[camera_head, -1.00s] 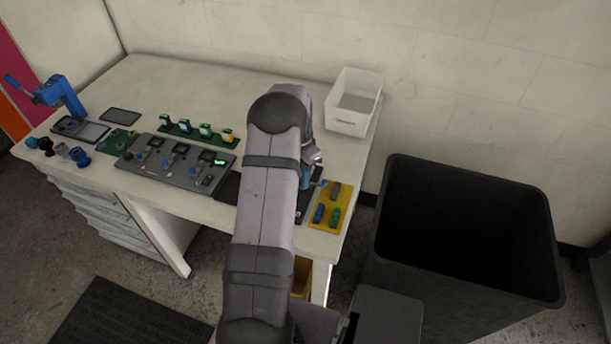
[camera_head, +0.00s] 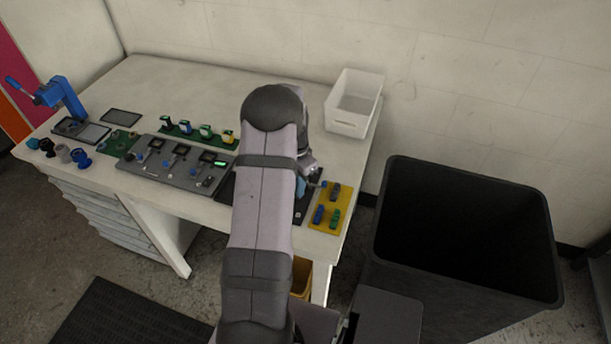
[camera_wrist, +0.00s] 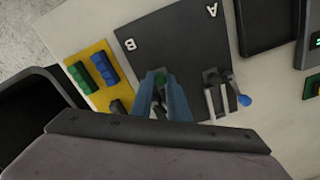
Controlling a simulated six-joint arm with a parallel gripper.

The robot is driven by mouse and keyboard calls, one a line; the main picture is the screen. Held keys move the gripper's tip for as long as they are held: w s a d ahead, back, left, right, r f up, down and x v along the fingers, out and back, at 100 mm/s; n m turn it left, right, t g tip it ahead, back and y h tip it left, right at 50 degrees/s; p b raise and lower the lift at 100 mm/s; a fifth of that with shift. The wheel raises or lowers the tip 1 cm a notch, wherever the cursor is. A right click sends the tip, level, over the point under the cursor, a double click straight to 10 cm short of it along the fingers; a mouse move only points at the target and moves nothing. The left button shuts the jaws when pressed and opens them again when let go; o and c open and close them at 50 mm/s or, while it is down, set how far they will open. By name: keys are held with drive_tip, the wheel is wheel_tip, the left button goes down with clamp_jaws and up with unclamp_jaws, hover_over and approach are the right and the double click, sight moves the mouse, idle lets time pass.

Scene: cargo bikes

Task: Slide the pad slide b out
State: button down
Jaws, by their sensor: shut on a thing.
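The black plate (camera_wrist: 172,45) carries the white letters A and B. In the head view my gripper (camera_head: 304,186) is low over the right end of the bench, and my arm hides much of the plate. The slide on the A side (camera_wrist: 218,97) has pale rails and a blue knob (camera_wrist: 244,100), apart from my fingers.
A yellow tray (camera_head: 319,222) with several blue and green pads lies just right of the plate. A grey panel (camera_head: 150,168) with knobs is to the left. A white bin (camera_head: 348,122) stands behind. A large black bin (camera_head: 540,255) stands beside the bench.

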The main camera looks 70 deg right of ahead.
drive_tip(key=shift+a+p, duration=0.4)
drive_tip(key=shift+a, duration=2.25)
drive_tip(key=c, duration=1.8)
unclamp_jaws()
drive_tip(key=shift+c, duration=0.2)
drive_tip(key=shift+r, duration=0.1)
drive_tip(key=shift+r+p, duration=1.85)
drive_tip(key=shift+r, duration=0.3)
drive_tip(key=shift+r+p, duration=1.25)
drive_tip(key=shift+r, duration=0.3)
